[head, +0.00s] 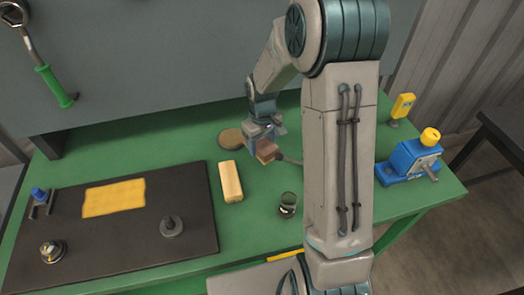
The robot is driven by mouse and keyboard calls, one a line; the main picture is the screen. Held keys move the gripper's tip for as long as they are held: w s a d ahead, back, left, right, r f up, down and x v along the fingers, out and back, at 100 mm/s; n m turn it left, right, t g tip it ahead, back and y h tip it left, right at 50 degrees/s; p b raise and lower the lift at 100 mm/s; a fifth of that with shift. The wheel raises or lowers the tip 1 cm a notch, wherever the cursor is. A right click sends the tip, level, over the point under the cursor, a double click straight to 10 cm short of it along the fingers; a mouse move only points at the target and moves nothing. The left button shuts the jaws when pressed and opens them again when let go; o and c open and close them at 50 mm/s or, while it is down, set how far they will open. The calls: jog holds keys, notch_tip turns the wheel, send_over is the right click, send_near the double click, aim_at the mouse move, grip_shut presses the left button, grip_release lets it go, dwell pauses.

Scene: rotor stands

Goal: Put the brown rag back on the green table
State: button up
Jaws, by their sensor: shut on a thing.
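The brown rag (268,151) shows as a small folded brown piece at the fingers of my gripper (262,142). My gripper is shut on it, with the fingers pointing down. It is over the back middle part of the green table (262,222); I cannot tell how high the rag is above the top. My forearm hides the table to the right of the rag.
A tan block (231,182), a round brown disc (231,138) and a small dark cup (288,204) are near the rag. A black mat (185,235) with a yellow cloth (113,197) lies left. A blue vise (412,159) and yellow device (402,107) stand right.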

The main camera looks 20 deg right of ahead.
jog(key=shift+f+p, duration=0.3)
jog(key=shift+f, duration=1.85)
jog(key=shift+f, duration=0.15)
jog(key=o, duration=0.9)
jog(key=shift+o, duration=0.2)
